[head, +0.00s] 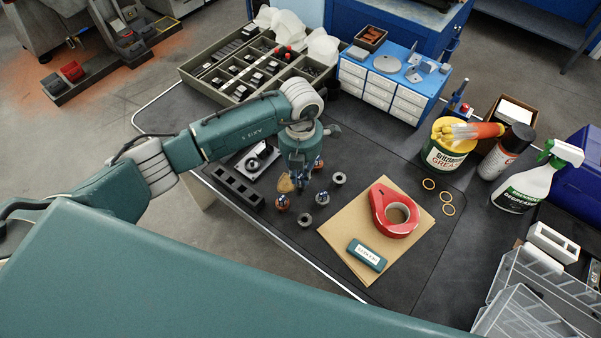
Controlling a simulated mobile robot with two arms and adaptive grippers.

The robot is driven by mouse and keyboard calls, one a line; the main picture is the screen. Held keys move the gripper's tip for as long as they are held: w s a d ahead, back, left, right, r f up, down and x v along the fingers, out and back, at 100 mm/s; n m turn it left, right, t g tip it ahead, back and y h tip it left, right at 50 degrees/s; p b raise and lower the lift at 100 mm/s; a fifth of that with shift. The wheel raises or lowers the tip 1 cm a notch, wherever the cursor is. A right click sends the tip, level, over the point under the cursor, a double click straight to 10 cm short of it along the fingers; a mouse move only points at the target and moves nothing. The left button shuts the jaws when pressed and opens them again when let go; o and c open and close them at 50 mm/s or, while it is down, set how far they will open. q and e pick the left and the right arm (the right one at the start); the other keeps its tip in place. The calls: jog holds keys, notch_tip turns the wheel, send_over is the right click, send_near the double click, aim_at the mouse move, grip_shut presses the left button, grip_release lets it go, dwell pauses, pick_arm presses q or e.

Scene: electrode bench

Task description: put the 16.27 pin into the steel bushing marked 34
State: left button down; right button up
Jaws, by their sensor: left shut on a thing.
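My left gripper (299,182) points down over the dark mat, its fingers among the small round parts. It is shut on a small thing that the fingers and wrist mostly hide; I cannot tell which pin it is. Small grey steel rings, which look like bushings, stand on the mat: one (339,178) to the right of the gripper, one (322,198) just right and nearer, and one (305,219) below it. An orange-and-grey round part (282,202) is just left of the fingers. No markings such as 34 or 16.27 are readable. My right gripper is out of view.
A black block with square holes (238,188) lies left of the gripper. A compartment tray (215,75), blue drawer cabinet (395,84) and grease tub (443,156) stand farther back.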

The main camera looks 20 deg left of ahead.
pick_arm(q)
jog(key=c, duration=1.6)
grip_release()
notch_tip(320, 180, up, 12)
jog(key=shift+r, duration=0.1)
jog(key=shift+d, duration=0.1)
